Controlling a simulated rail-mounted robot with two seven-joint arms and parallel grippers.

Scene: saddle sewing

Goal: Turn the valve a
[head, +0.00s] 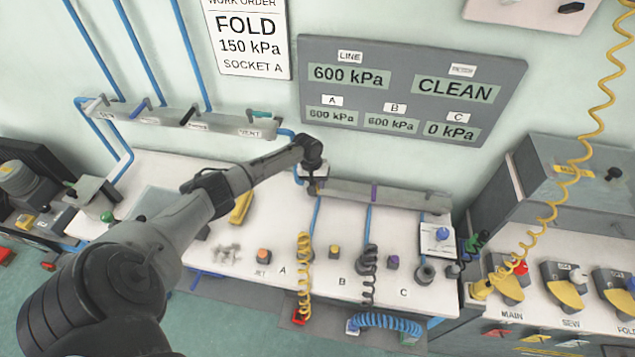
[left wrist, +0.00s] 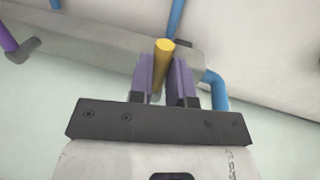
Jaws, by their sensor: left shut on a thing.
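The valve a handle is a yellow rod (left wrist: 164,50) in the left wrist view. It sits between the two purple-grey finger pads of my left gripper (left wrist: 168,78), which is shut on it. In the head view my left gripper (head: 312,184) is at the left end of the grey manifold bar (head: 345,192) on the wall, and mostly hides this valve. The pressure panel (head: 410,85) reads A 600 kPa, B 600 kPa, C 0 kPa, LINE 600 kPa and CLEAN. My right gripper is not in view.
A purple valve handle (head: 374,192) is further right on the bar. Coiled yellow (head: 304,265), dark (head: 370,268) and blue (head: 385,321) hoses hang at the bench front. A second bar (head: 165,120) with several levers is at the left. A long yellow coil (head: 560,200) hangs at the right.

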